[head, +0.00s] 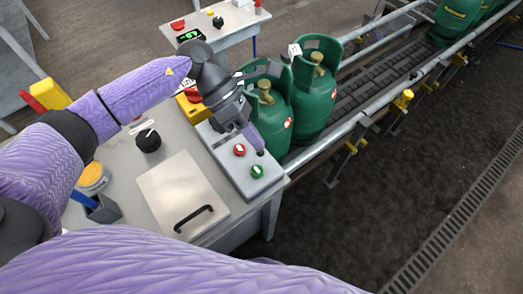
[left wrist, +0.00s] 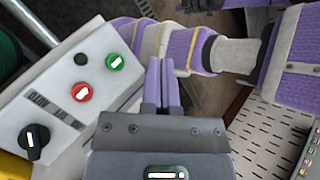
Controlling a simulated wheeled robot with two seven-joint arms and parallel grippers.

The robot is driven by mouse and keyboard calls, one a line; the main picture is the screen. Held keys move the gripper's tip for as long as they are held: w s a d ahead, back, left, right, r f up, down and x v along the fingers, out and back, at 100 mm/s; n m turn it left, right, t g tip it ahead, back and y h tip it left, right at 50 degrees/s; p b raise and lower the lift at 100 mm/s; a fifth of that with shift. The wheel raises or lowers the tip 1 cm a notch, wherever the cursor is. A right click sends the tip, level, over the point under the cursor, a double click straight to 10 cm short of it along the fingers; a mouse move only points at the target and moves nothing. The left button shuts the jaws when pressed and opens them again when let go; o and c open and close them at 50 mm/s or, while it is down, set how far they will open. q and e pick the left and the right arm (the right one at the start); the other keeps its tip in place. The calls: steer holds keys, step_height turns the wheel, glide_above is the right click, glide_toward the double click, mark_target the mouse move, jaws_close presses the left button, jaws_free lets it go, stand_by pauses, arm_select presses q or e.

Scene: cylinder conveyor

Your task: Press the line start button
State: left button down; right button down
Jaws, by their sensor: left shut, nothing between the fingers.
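The control box (head: 222,155) is a light grey panel along the edge of the worktable. It carries a green button (head: 257,171) near its front end and a red button (head: 239,150) behind it. In the left wrist view the green button (left wrist: 115,62) and red button (left wrist: 81,92) both have white marks. My left gripper (head: 261,152) is shut and empty, pointing down over the box close to the green button. In the left wrist view its fingertips (left wrist: 160,64) are right of the green button, apart from it in the picture. My right gripper is out of view.
Green gas cylinders (head: 316,88) stand on the conveyor beside the box, with a rail (head: 345,127) along it. A black rotary knob (left wrist: 33,142) and a small dark button (left wrist: 81,59) are on the panel. A metal lid (head: 182,190) with a black handle lies on the worktable.

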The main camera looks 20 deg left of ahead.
mark_target(254, 168)
arm_select(q)
steer(key=shift+a, duration=0.35)
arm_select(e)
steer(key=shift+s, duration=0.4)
arm_select(q)
steer(key=shift+s, duration=0.1)
steer(key=shift+f, duration=0.1)
